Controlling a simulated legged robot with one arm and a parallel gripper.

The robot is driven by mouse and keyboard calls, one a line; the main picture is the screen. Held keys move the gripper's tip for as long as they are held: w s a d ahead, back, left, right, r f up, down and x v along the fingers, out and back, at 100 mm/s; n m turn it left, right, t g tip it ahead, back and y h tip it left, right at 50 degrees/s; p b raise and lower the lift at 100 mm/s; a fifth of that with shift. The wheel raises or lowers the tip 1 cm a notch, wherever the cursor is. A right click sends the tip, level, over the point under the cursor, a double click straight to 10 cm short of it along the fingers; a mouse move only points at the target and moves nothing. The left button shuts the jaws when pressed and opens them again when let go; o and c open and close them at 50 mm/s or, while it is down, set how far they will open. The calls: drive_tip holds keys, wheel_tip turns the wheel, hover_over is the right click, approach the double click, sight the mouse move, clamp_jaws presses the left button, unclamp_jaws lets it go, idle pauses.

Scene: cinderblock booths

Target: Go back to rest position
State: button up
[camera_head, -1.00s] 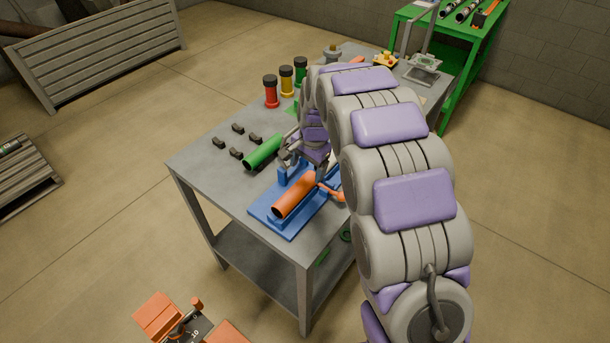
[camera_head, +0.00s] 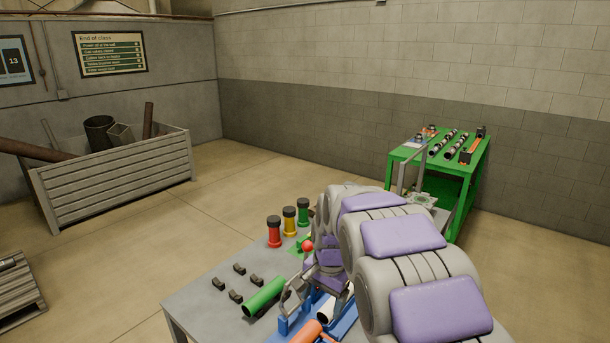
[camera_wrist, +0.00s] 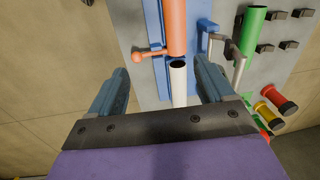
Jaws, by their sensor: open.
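My gripper (camera_wrist: 162,92) is open in the wrist view, its two blue-grey fingers apart with nothing held between them. Beyond the fingers a white tube (camera_wrist: 179,86) and an orange tube (camera_wrist: 174,27) lie in line on a blue fixture (camera_wrist: 153,22). An orange-handled lever (camera_wrist: 148,55) sits beside them. In the head view my arm reaches over the grey table (camera_head: 205,297) and its links cover much of the fixture. The orange tube (camera_head: 307,333) shows at the bottom edge there, and the white tube (camera_head: 326,309) is partly hidden.
A green table (camera_head: 480,175) with parts is at the back right. A slatted crate (camera_head: 115,178) is at the left. Open floor lies between.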

drive_tip(key=s+d+n+g, duration=0.1)
drive_tip(key=s+d+n, duration=0.2)
drive_tip(key=s, duration=1.6)
drive_tip(key=s+d+n+g+h, duration=0.1)
drive_tip(key=s+d+n, duration=0.3)
drive_tip(key=s, duration=1.5)
drive_tip(key=d, duration=0.3)
drive_tip(key=shift+s+r+g, duration=0.15)
drive_tip(key=shift+r+g, duration=0.05)
drive_tip(key=shift+g, duration=0.1)
